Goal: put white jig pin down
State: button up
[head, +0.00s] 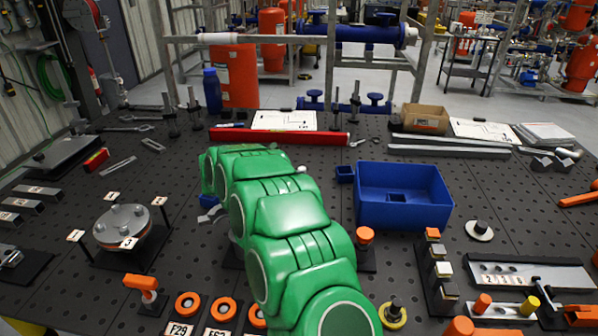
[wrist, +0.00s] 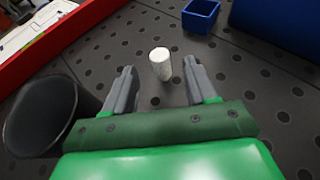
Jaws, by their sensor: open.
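The white jig pin (wrist: 161,65) is a short pale cylinder, seen in the wrist view between and slightly beyond my fingertips. It looks roughly upright over the dark perforated table top (wrist: 110,45); its lower end appears to meet the surface. My gripper (wrist: 159,82) is open, with one grey finger on each side of the pin and a visible gap to both. In the head view my green arm hides the gripper. A small white spot just past the arm may be the pin's top (head: 301,169).
A small blue box (wrist: 200,15) and a large blue bin (head: 403,195) lie to the right. A dark round object (wrist: 40,118) sits close left of my gripper. Orange-topped parts (head: 364,235) stand right of my arm.

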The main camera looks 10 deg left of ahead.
jog(key=v, duration=0.6)
jog(key=shift+s+a+r, duration=0.1)
jog(key=shift+s, duration=0.1)
